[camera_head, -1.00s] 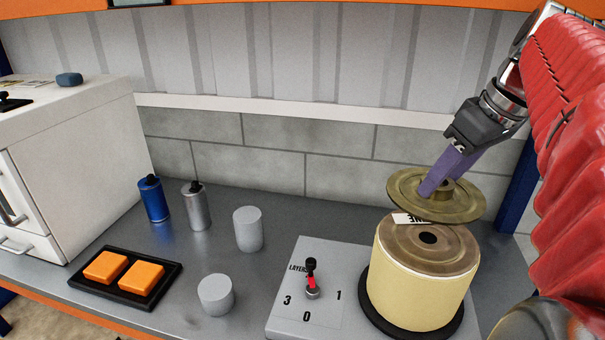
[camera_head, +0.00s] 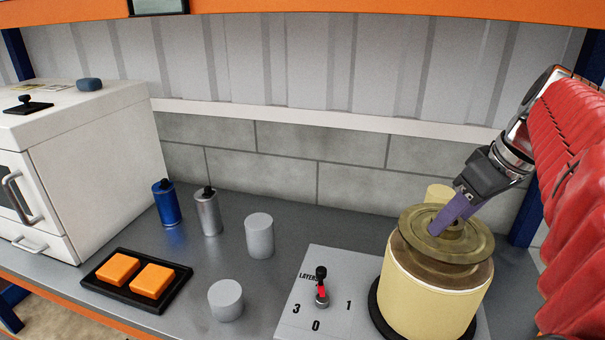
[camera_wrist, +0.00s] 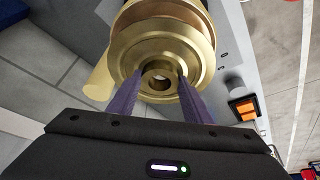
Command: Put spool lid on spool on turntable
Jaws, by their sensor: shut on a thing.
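The brass-coloured spool lid (camera_head: 470,241) is a round disc with a raised hub. My gripper (camera_head: 444,229) is shut on the lid's hub, and its purple fingers also show on either side of the hub in the wrist view (camera_wrist: 159,88). The pale yellow spool (camera_head: 425,300) stands upright on the black turntable (camera_head: 379,314). The lid is over the spool's top, slightly tilted and close to it. I cannot tell whether they touch. The lid hides the spool's centre hole. In the wrist view the lid (camera_wrist: 135,50) covers much of the spool's top.
A grey panel with a selector lever (camera_head: 321,288) is left of the spool. A pale yellow cylinder (camera_head: 438,194) stands behind it. Grey cylinders (camera_head: 259,236), a blue bottle (camera_head: 166,203), a silver bottle (camera_head: 207,212) and a black tray with orange blocks (camera_head: 184,283) are further left.

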